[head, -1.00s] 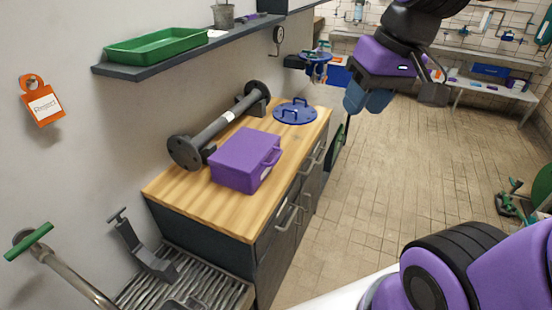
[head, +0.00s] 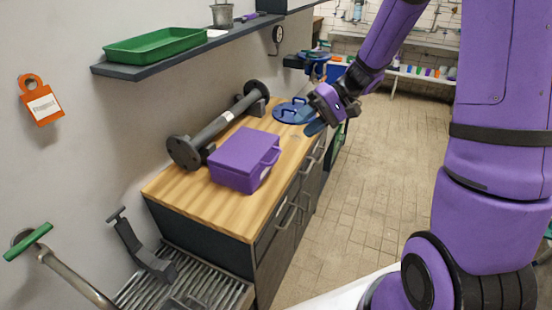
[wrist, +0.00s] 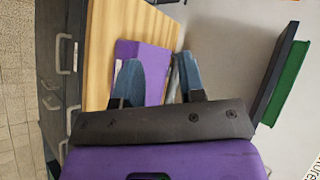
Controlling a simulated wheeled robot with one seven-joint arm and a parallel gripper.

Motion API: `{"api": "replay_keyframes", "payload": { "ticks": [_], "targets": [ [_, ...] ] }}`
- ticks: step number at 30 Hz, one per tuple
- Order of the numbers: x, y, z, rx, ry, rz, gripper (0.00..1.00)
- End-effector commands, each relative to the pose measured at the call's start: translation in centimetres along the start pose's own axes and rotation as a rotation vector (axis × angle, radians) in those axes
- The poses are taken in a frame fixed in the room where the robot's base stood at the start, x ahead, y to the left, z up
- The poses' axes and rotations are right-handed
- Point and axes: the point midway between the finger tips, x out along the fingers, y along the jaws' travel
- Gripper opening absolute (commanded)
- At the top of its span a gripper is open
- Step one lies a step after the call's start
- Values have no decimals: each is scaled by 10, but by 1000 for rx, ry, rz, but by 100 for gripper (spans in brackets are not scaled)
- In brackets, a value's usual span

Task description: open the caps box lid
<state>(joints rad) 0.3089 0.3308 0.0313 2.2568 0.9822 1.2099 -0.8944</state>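The caps box is a purple case (head: 238,165) with a closed lid and a handle on its right side. It sits on the wooden counter (head: 215,210) in the head view. My gripper (head: 312,122) is in the air beyond and to the right of the box, near the blue round plate, apart from the box. In the wrist view the purple box (wrist: 152,62) shows beyond and between my blue fingers (wrist: 158,80), which are spread apart with nothing between them. The fingers hide part of the box there.
A dark flanged pipe (head: 215,128) lies behind the box along the wall. A blue round plate with handles (head: 288,112) lies at the counter's far end. A shelf (head: 170,64) with a green tray (head: 155,46) hangs above. Drawer handles (head: 288,216) stick out from the front.

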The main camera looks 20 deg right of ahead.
Motion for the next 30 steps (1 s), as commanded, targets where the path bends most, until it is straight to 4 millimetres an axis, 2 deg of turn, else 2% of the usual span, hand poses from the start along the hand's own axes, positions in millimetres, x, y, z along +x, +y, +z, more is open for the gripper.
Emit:
{"api": "replay_keyframes", "payload": {
  "ticks": [1,9,18,24,30],
  "targets": [
    [4,13,-10,19,11,-42,37],
    [21,74,-58,70,122,-249,37],
    [38,148,-94,118,290,-410,37],
    [44,170,-102,130,348,-447,37],
    [55,166,-108,128,352,-450,37]
  ]
}}
